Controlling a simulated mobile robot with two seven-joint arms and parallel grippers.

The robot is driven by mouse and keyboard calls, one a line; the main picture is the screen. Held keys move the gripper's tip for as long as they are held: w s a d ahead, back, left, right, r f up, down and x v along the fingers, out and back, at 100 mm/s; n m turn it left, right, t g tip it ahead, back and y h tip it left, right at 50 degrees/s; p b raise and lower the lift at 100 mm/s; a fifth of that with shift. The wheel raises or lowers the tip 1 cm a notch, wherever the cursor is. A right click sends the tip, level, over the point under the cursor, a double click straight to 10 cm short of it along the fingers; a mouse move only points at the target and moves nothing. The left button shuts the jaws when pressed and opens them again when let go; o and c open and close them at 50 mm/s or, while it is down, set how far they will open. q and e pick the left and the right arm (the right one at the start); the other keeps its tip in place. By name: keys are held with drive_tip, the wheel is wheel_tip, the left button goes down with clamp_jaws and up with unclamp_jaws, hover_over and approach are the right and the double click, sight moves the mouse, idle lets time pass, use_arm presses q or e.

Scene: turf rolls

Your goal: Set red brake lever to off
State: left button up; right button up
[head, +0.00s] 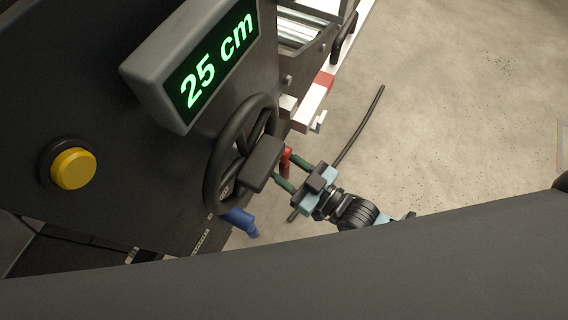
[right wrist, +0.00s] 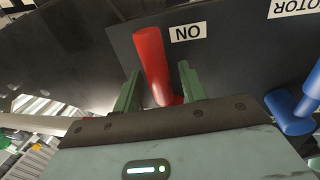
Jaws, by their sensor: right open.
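The red brake lever (right wrist: 152,58) shows in the right wrist view as a red rod on a dark panel, its end beside a white ON label (right wrist: 188,32). It also shows in the head view (head: 287,157), partly hidden behind the handwheel's hub. My right gripper (head: 281,171) is open at the lever. In the right wrist view its green fingers (right wrist: 159,82) stand on either side of the lever's lower part, with a gap to each side. Whether either finger touches it I cannot tell. My left gripper is not in view.
A black handwheel (head: 211,184) stands just left of the gripper. A blue lever (head: 241,221) is below it and shows beside the MOTOR label (right wrist: 294,8). A display (head: 215,62) reads 25 cm. A yellow button (head: 74,168) is at left. Open floor (head: 460,110) lies right.

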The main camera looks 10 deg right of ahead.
drive_tip(key=shift+a, duration=0.1)
clamp_jaws()
drive_tip(key=shift+w, duration=0.15)
idle(0.3)
drive_tip(key=shift+w+d+r+n, duration=0.1)
drive_tip(key=shift+w+d+n, duration=0.25)
drive_tip(key=shift+n, duration=0.45)
drive_tip(key=shift+w+d+r+n, duration=0.1)
drive_tip(key=shift+w+d+n, duration=0.2)
drive_tip(key=shift+n, duration=0.5)
drive_tip(key=shift+w+d+r+n+y, duration=0.25)
drive_tip(key=shift+w+d+n+y, duration=0.15)
drive_tip(key=shift+n, duration=0.6)
drive_tip(key=shift+w+d+r+n+y, duration=0.25)
drive_tip(key=shift+w+n, duration=0.25)
drive_tip(key=shift+n, duration=0.5)
drive_tip(key=shift+a+t, duration=0.1)
drive_tip(key=shift+t, duration=0.2)
unclamp_jaws()
